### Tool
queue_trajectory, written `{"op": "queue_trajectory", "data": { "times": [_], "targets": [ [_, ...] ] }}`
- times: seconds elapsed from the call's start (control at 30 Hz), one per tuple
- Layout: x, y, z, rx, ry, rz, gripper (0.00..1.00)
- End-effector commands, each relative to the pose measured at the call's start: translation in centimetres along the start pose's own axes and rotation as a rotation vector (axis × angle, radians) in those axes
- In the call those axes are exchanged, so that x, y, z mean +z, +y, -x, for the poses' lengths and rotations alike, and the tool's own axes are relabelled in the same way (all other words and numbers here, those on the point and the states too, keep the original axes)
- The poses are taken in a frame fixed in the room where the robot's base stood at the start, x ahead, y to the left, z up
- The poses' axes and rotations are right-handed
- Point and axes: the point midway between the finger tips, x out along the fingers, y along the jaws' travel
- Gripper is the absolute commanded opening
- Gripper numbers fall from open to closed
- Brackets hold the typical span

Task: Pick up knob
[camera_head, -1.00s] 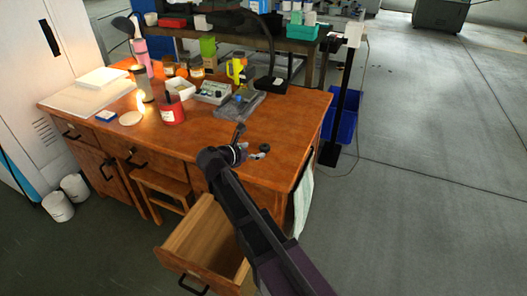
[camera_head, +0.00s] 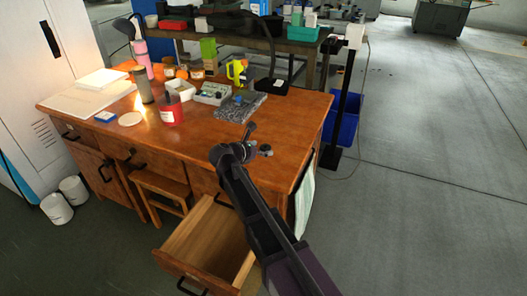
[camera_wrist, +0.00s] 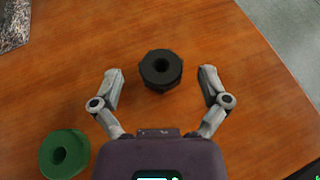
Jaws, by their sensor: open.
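The black knob (camera_wrist: 161,70) shows in the wrist view on the wooden desk, a thick dark disc with a round hole in its top. My gripper (camera_head: 257,143) is open over the right part of the desk in the head view. In the wrist view its two fingers stand left and right of the knob, with gaps on both sides, so the knob is between them but not held. In the head view a small dark shape lies by the fingers; I cannot tell there whether it is the knob or a fingertip.
A green ring (camera_wrist: 64,154) lies left of my gripper in the wrist view. A speckled grey plate (camera_head: 239,107), a control box (camera_head: 211,94) and a red canister (camera_head: 171,111) stand farther back. An open drawer (camera_head: 207,243) juts out below the desk front.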

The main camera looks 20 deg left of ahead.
Motion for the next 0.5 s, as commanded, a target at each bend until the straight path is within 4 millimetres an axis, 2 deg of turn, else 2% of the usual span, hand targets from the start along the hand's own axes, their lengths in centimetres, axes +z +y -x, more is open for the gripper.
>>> {"op": "queue_trajectory", "data": {
  "times": [0.17,0.5],
  "targets": [
    [-0.06,-0.04,-1.43,-0.001,0.000,-0.001,0.95],
    [0.04,-0.10,-1.53,-0.001,0.000,-0.001,0.95]
  ]
}}
